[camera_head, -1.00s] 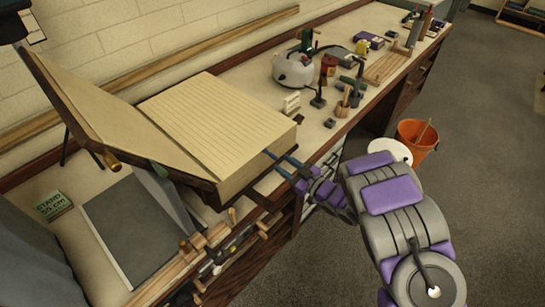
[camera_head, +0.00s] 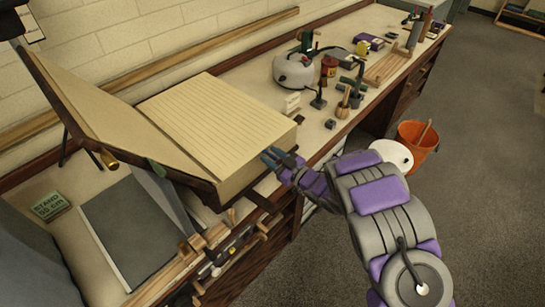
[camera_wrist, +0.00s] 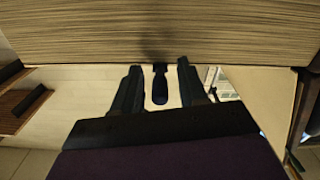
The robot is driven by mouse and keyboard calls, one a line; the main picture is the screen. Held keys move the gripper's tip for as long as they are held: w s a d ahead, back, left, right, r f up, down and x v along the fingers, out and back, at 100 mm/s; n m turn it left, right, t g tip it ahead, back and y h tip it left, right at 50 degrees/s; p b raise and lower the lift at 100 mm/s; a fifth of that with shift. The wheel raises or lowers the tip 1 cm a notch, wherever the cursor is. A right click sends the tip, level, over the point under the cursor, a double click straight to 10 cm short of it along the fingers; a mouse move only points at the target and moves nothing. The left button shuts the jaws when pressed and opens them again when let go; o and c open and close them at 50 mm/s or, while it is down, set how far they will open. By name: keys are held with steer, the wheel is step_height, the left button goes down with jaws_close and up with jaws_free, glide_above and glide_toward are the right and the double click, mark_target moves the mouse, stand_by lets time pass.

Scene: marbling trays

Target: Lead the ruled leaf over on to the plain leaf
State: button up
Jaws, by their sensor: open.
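The ruled leaf (camera_head: 215,125) lies face up on top of a thick page block (camera_head: 245,175), the right half of an open book. The plain leaf (camera_head: 125,125) is the bare, sloping left half, across the gutter. My gripper (camera_head: 272,158) is at the block's right edge, fingers pointing at it. In the wrist view, my gripper (camera_wrist: 158,68) is open, its two dark fingers apart just below the striped page edges (camera_wrist: 160,35). A dark rounded piece shows between the fingers. I cannot tell whether the fingers touch the block or the ruled leaf's edge.
The book rests on a raised stand over the bench. A grey slab (camera_head: 130,230) and a green block (camera_head: 50,206) lie at lower left. A white kettle-like pot (camera_head: 294,71) and small tools stand behind. An orange bucket (camera_head: 418,150) is on the floor at right.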

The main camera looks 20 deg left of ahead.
jaws_close()
stand_by(0.3)
stand_by(0.4)
